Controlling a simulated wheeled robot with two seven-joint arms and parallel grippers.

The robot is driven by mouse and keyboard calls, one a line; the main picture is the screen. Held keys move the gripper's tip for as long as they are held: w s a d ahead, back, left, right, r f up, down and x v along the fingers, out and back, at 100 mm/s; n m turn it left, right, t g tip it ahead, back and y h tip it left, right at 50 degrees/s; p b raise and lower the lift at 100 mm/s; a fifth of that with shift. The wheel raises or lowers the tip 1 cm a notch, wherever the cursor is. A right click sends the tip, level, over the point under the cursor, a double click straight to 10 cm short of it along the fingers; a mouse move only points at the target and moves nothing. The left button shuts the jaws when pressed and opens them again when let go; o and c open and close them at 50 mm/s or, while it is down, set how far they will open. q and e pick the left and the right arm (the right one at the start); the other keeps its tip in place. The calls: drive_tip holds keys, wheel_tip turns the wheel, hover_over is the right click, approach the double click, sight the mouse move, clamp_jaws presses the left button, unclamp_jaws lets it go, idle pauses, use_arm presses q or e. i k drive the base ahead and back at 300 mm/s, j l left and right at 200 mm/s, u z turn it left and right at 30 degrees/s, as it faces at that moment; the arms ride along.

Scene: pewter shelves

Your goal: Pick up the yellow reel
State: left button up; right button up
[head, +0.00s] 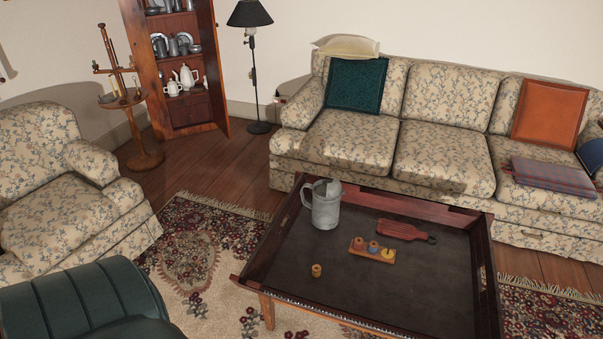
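A small wooden board (357,250) farther back on the table carries a few little round pieces. One of these is bright yellow (387,254) and sits at the board's right end, and a bluish one (373,247) sits near its middle. The pieces are too small to tell which is the yellow reel. Neither of my grippers shows in the head view.
A grey metal pitcher (325,205) and a red paddle board (402,230) also sit on the table, which has a raised wooden rim. A floral sofa (440,155) stands behind, a floral armchair (60,190) at left, and a dark green seat (85,300) at lower left.

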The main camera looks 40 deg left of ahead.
sight(317, 269)
drive_tip(key=u, duration=1.2)
